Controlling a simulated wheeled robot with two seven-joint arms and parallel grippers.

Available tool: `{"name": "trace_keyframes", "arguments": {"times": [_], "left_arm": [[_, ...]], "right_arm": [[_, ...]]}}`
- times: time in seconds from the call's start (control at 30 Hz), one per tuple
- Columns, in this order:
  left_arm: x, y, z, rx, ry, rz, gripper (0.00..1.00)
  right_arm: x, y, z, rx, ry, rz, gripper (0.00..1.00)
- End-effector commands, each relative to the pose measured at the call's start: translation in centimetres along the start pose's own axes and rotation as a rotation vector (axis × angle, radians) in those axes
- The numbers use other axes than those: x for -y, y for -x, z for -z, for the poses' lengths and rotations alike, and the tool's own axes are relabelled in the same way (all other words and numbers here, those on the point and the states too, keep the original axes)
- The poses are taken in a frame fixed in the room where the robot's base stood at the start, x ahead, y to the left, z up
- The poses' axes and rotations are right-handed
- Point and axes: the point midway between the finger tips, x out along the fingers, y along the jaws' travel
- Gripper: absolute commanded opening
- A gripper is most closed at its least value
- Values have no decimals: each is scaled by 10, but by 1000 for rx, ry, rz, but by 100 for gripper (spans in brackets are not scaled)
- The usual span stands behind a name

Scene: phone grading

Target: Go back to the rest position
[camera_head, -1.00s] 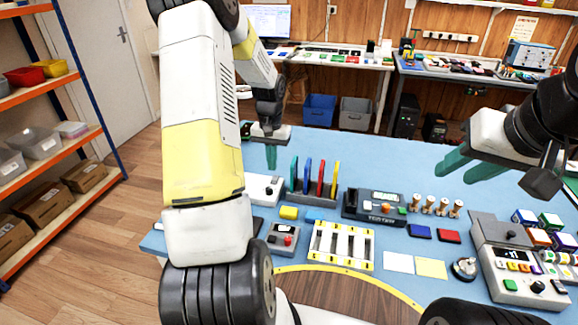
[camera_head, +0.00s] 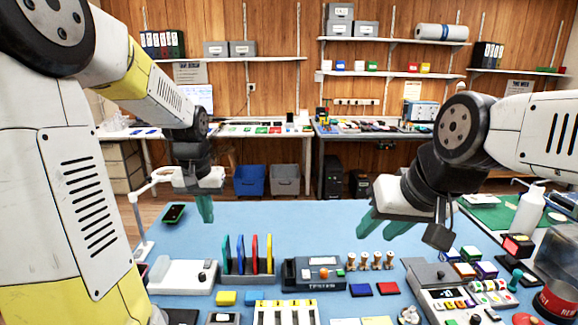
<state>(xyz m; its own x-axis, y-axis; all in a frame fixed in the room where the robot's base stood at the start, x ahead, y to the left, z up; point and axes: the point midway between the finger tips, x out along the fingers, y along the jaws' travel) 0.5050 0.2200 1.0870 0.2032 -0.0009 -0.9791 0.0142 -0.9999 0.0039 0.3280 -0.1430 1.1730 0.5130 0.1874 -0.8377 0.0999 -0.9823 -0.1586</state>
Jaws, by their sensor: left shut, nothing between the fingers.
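My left gripper (camera_head: 205,208) hangs over the back left of the blue table (camera_head: 300,222), its green fingers together and pointing down, with nothing between them. My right gripper (camera_head: 382,226) is above the table right of centre, its green fingers pointing down and left. They look apart with nothing between them. A rack (camera_head: 248,278) holds upright green, blue, red and yellow slabs in front of and right of my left gripper. A dark phone-like device (camera_head: 174,213) lies or stands at the back left, left of my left gripper.
A tester box (camera_head: 314,273), wooden pegs (camera_head: 370,261) and a grey console (camera_head: 430,275) line the front. A thin white stand (camera_head: 137,215) rises at left. A white bottle (camera_head: 527,210) stands at right. The table's back middle is clear.

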Motion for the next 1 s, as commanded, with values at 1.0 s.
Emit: {"name": "trace_keyframes", "arguments": {"times": [1.0], "left_arm": [[-75, 120, -157, -343, -50, -188, 0]], "right_arm": [[0, 0, 0, 0, 0, 0, 36]]}}
